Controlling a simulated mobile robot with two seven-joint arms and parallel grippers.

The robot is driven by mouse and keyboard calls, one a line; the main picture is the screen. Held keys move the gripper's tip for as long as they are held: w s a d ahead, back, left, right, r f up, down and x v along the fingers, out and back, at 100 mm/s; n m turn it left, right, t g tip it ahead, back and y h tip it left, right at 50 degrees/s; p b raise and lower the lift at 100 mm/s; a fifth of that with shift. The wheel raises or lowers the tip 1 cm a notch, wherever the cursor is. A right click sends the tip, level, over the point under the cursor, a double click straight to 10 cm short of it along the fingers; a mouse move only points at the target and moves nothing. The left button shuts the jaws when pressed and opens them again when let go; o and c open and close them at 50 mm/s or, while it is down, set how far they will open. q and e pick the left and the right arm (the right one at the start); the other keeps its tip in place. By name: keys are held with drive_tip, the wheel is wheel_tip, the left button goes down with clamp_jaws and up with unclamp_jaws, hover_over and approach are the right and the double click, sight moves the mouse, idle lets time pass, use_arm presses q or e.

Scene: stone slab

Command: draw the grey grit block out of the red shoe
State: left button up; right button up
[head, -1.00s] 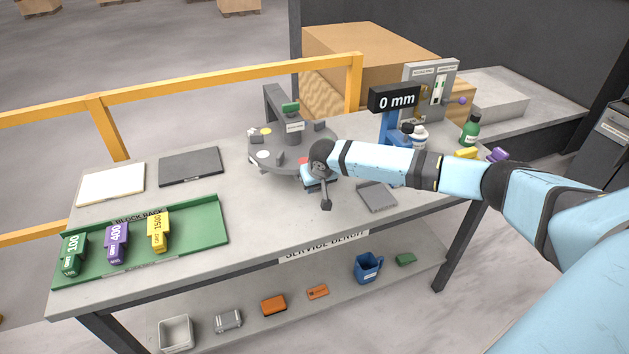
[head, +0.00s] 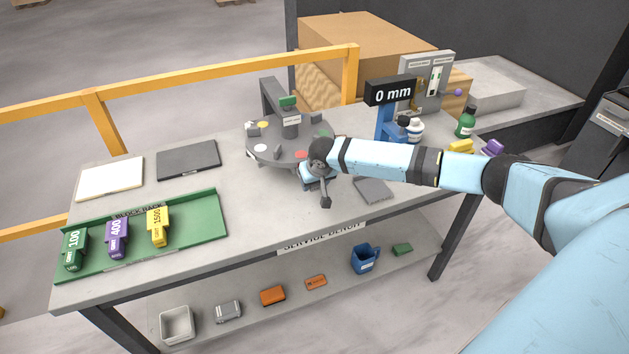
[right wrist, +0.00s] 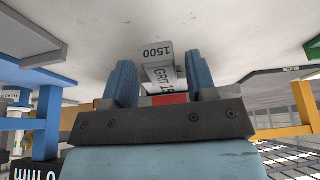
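The grey grit block (right wrist: 160,70), marked 1500 and GRIT, shows in the right wrist view between my two blue fingers. A red patch (right wrist: 168,99), likely the red shoe, lies behind it. In the head view a red mark (head: 301,154) sits on the near right of the dark turntable (head: 262,150); my wrist hides the block there. My right gripper (right wrist: 160,72) is at the turntable's near edge, fingers on either side of the block. A gap seems to show by the right finger, but contact is unclear. My left gripper is out of view.
A green rack (head: 200,215) with green, purple and yellow blocks lies at the front left. White and dark pads (head: 188,160) lie behind it. A blue stand with a 0 mm display (head: 390,92) and bottles are right of the turntable. A grey plate (head: 373,190) lies near my wrist.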

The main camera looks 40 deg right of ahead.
drive_tip(key=shift+o, duration=0.3)
drive_tip(key=v, duration=1.4)
drive_tip(key=shift+b, duration=0.4)
drive_tip(key=s+a+f+n+t+y+p, duration=0.1)
drive_tip(key=s+a+f+n+t+y, duration=0.15)
drive_tip(key=s+a+f, duration=0.55)
drive_tip(key=s+a+f+n+t+y+p, duration=0.1)
drive_tip(key=s+a+f+n+y, duration=0.15)
drive_tip(key=a+f, duration=0.65)
drive_tip(key=s+a+f+t, duration=0.1)
drive_tip(key=s+a, duration=0.1)
drive_tip(key=s, duration=0.7)
drive_tip(key=s+a+f+t+p, duration=0.1)
drive_tip(key=s+a+t, duration=0.1)
drive_tip(key=s, duration=0.7)
drive_tip(key=shift+a+f+n+h, duration=0.2)
drive_tip(key=shift+f+n+h, duration=0.1)
drive_tip(key=shift+h, duration=0.1)
drive_tip(key=shift+s, duration=0.1)
